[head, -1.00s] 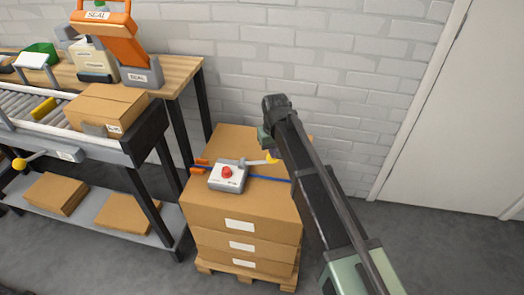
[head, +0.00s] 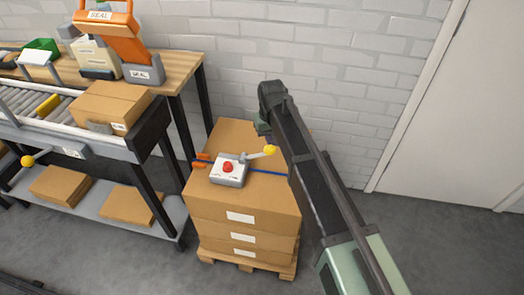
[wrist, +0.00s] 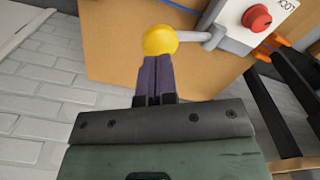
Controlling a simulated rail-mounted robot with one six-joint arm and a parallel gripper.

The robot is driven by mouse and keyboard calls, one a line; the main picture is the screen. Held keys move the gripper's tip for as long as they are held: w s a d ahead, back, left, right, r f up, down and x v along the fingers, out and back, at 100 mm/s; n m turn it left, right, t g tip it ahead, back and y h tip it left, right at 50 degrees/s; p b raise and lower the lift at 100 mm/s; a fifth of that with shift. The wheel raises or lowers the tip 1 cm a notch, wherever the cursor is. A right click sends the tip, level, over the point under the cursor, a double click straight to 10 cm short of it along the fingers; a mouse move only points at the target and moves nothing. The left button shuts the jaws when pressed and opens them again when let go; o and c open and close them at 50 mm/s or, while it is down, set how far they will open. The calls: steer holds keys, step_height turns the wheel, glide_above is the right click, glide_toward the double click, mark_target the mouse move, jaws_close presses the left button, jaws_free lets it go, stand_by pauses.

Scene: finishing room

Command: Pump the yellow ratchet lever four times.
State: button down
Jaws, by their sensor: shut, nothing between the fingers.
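The ratchet lever is a short grey bar with a yellow ball knob (head: 269,150). It sticks out to the right from a white and grey ratchet box (head: 229,170) with a red button, on the stacked cartons. In the head view the lever tilts up toward its knob. In the wrist view the yellow knob (wrist: 159,40) is right at the tips of my gripper (wrist: 155,62). Its dark fingers are shut together with nothing between them. They overlap the knob's lower edge in that view; I cannot tell whether they touch it. In the head view my arm hides most of the gripper.
The cartons (head: 240,203) stand on a wooden pallet, with a blue strap across the top. A conveyor bench (head: 140,148) with a carton and an orange sealer (head: 112,30) is to the left. A brick wall is behind. The floor to the right, before the door, is clear.

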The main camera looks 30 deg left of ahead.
step_height(320, 180, up, 5)
steer(key=p, duration=0.5)
steer(key=shift+r, duration=0.2)
steer(key=shift+f, duration=0.15)
